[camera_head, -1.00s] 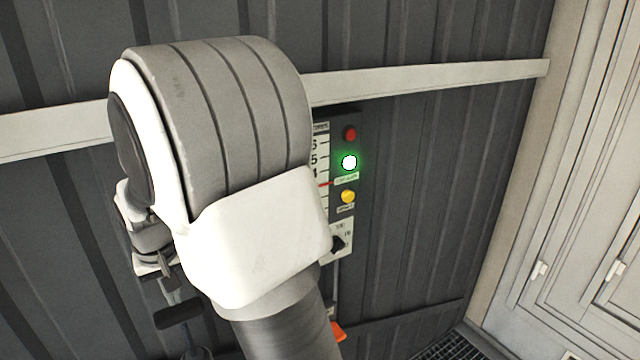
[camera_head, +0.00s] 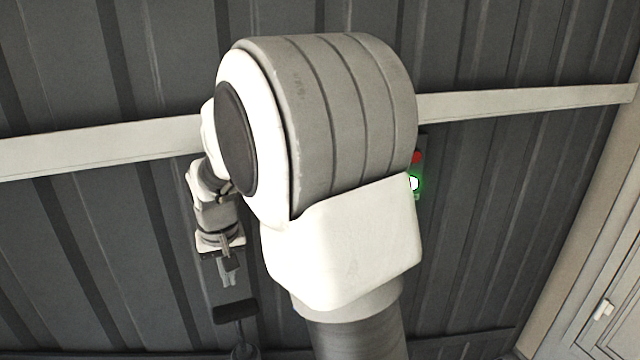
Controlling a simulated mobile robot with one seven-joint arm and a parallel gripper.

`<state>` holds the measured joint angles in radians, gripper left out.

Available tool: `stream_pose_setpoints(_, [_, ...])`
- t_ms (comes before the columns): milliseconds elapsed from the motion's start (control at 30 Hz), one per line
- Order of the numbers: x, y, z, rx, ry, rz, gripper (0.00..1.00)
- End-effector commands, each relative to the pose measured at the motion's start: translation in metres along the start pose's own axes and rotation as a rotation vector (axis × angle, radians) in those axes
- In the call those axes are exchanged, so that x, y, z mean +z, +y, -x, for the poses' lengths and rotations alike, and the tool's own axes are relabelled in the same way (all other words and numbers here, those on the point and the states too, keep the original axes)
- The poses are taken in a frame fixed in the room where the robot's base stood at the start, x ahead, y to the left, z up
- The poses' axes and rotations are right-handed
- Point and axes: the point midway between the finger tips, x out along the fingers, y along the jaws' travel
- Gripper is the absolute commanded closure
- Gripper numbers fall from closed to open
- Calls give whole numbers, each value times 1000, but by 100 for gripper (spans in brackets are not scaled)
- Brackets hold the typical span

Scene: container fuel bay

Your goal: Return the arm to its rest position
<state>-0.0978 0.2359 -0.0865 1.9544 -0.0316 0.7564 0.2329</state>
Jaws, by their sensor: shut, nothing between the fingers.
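My arm fills the middle of the view, its large grey and white joint in front. My gripper (camera_head: 228,272) hangs to the left of that joint, small and pointing down, with its fingers together and nothing between them. It is apart from the control panel (camera_head: 420,152), which is mostly hidden behind my arm. On the panel a red button (camera_head: 415,157) and a lit green lamp (camera_head: 413,184) show at the arm's right edge.
A dark corrugated wall (camera_head: 510,210) stands behind, crossed by a pale horizontal rail (camera_head: 95,150). A dark flat-topped object (camera_head: 236,311) stands below my gripper. A pale door with a handle (camera_head: 603,310) is at the lower right.

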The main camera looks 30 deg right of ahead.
Motion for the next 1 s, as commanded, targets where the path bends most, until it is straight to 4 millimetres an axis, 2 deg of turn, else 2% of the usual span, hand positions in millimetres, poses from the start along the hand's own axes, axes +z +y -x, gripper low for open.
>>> stream_pose_setpoints(233, [2, 1, 4, -2, 3, 1, 100])
stream_pose_setpoints(367, [11, 4, 22, -13, 23, 10, 100])
stream_pose_setpoints(700, [68, 18, 93, -53, 111, 63, 100])
stream_pose_setpoints(1000, [130, 32, 132, -70, 195, 119, 100])
